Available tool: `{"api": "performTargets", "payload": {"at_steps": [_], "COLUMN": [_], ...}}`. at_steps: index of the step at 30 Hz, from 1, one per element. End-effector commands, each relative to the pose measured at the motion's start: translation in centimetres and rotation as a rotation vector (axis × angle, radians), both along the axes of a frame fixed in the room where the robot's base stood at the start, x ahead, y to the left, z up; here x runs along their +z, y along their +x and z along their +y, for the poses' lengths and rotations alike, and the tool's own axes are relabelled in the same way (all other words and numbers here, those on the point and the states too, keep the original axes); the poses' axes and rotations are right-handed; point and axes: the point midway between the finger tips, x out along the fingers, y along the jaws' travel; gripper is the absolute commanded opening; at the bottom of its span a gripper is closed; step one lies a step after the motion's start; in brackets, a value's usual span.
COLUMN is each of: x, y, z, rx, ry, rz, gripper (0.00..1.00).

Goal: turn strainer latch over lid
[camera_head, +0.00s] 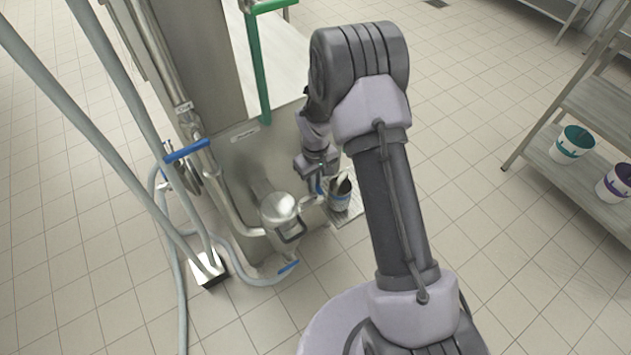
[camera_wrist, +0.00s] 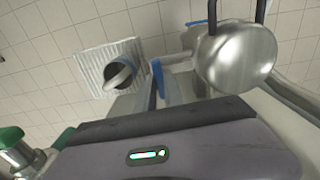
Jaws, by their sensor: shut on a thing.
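The strainer is a round steel vessel; its domed lid (camera_head: 278,208) shows at lower center in the head view and, large and shiny, at upper right in the wrist view (camera_wrist: 237,55). The dark wire latch (camera_head: 293,232) is at the lid's near side; its two legs show at the top of the wrist view (camera_wrist: 260,12). My gripper (camera_wrist: 162,80) is beside the lid, not on the latch. Its narrow fingers appear closed on a blue handle (camera_wrist: 157,72) on the pipe. In the head view my gripper (camera_head: 318,178) partly hides this contact.
A cup (camera_head: 339,194) stands on a ribbed tray (camera_head: 350,226) right of the strainer. Hoses (camera_head: 130,105) and a blue valve handle (camera_head: 186,151) are at left. A shelf (camera_head: 580,180) with buckets stands at far right. Floor in front is clear.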

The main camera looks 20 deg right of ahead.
Motion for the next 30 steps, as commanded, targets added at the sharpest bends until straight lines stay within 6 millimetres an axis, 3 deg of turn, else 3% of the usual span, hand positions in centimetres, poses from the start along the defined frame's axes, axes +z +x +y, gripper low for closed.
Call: {"api": "performTargets", "payload": {"at_steps": [19, 20, 23, 30], "x": [0.05, 0.05, 0.04, 0.02], "y": [0.05, 0.05, 0.04, 0.02], "z": [0.00, 0.00, -0.01, 0.00], "rx": [-0.045, -0.045, -0.044, -0.043], "ry": [0.000, 0.000, 0.000, 0.000], "rz": [-0.001, -0.001, -0.001, -0.001], "gripper": [0.00, 0.17, 0.35, 0.35]}}
